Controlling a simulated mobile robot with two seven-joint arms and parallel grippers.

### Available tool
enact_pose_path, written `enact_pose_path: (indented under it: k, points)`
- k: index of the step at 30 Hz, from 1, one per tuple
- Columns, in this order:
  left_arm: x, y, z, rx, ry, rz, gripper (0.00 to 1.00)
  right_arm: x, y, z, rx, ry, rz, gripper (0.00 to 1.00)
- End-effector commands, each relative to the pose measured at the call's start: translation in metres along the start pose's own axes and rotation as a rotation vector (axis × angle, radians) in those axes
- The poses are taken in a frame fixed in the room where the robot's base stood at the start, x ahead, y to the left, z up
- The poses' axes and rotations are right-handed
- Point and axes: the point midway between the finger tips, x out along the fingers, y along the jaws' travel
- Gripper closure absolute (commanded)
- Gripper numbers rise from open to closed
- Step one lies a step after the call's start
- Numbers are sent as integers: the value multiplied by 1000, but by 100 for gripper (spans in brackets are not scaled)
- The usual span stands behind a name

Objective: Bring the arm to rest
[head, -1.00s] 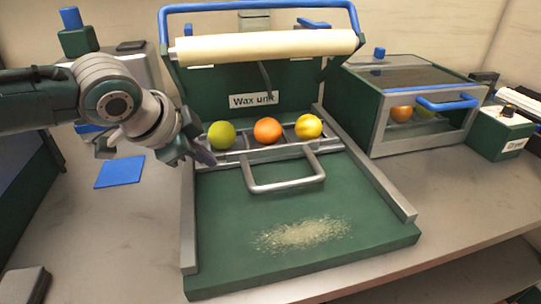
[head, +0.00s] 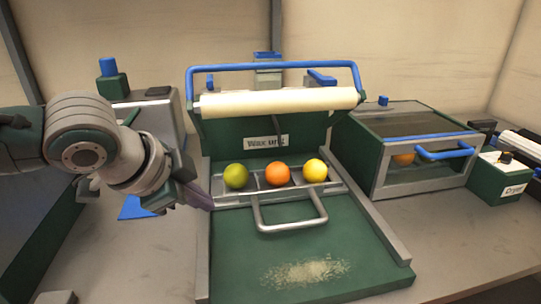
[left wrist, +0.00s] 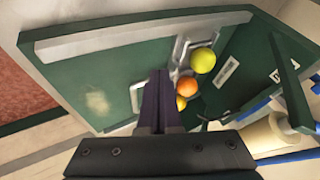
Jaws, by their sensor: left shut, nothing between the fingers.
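My left gripper (head: 205,199) is shut and empty, at the left edge of the green wax unit (head: 230,265). Its closed fingers also show in the left wrist view (left wrist: 160,102), pointing over the unit. A green fruit (head: 236,176), an orange fruit (head: 277,174) and a yellow fruit (head: 315,170) sit in a row in the unit's metal tray, to the right of the gripper and apart from it. In the left wrist view the green fruit (left wrist: 203,60) and orange fruit (left wrist: 186,86) show beyond the fingers. My right gripper is not in view.
A white roller (head: 280,101) under a blue bar spans the back of the wax unit. A metal handle (head: 290,226) stands in front of the tray. A glass-topped box (head: 415,150) holding fruit and a small green dryer box (head: 505,178) stand to the right. A blue pad (head: 135,208) lies left.

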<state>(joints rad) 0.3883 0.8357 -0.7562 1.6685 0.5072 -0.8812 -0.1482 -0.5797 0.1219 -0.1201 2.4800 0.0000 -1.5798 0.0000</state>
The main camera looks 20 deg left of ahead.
Motion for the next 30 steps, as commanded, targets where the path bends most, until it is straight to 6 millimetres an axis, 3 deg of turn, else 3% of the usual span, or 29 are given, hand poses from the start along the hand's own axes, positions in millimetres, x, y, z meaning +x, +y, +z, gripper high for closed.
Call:
enact_pose_path:
  k: [6,14,17,22,26,30]
  points:
    - [-28,0,0,1,1,1,100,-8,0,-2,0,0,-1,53]
    - [-35,8,-4,-4,4,13,100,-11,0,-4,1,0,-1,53]
    - [-45,37,-17,-25,18,59,100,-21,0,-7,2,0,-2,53]
    - [-94,106,-42,-174,16,156,100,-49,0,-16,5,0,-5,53]
    - [-132,130,-35,-336,-48,175,100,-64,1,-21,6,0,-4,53]
    - [-168,142,-14,-504,-152,167,100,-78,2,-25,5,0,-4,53]
